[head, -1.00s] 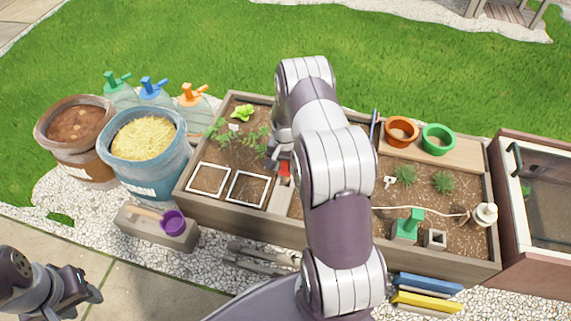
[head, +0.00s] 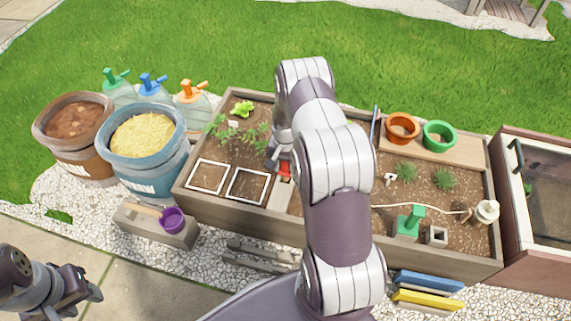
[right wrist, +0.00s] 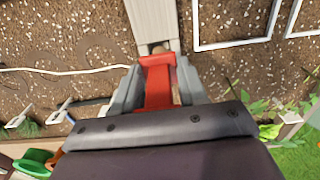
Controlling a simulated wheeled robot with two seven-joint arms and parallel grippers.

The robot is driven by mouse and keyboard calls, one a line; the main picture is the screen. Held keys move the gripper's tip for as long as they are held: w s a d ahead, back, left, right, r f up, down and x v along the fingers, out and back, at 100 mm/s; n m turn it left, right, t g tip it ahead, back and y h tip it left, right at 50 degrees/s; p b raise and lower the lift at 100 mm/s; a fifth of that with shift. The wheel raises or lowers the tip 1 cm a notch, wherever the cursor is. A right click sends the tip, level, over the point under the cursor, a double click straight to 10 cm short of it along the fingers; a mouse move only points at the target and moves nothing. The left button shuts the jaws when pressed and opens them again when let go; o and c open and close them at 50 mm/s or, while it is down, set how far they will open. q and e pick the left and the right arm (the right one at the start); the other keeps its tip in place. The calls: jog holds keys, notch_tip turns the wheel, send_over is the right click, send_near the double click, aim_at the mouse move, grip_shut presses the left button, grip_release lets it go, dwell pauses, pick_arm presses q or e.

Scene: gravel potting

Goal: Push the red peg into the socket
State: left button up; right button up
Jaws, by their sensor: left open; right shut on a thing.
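The red peg (right wrist: 158,85) is between the fingers of my right gripper (right wrist: 157,78), which is shut on it. In the head view the red peg (head: 285,169) shows as a small red patch beside my right arm, at the far end of a pale grey strip. In the right wrist view that strip (right wrist: 152,20) ends right by the peg, with a small brownish part between them. I cannot tell how deep the peg sits. My left gripper (head: 88,287) is open and empty at the lower left.
Two white square frames (head: 208,178) lie left of the strip. A white cord (head: 420,208) crosses the soil. Seedlings (head: 240,137) grow behind the frames. My right arm hides the planter's middle.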

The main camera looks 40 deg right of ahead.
jog(key=shift+f+b, duration=1.1)
jog(key=shift+f, duration=0.9)
jog(key=o, duration=1)
notch_tip(320, 180, up, 13)
jog(key=p, duration=0.7)
jog(key=shift+f+p, duration=0.15)
jog(key=shift+p, duration=0.2)
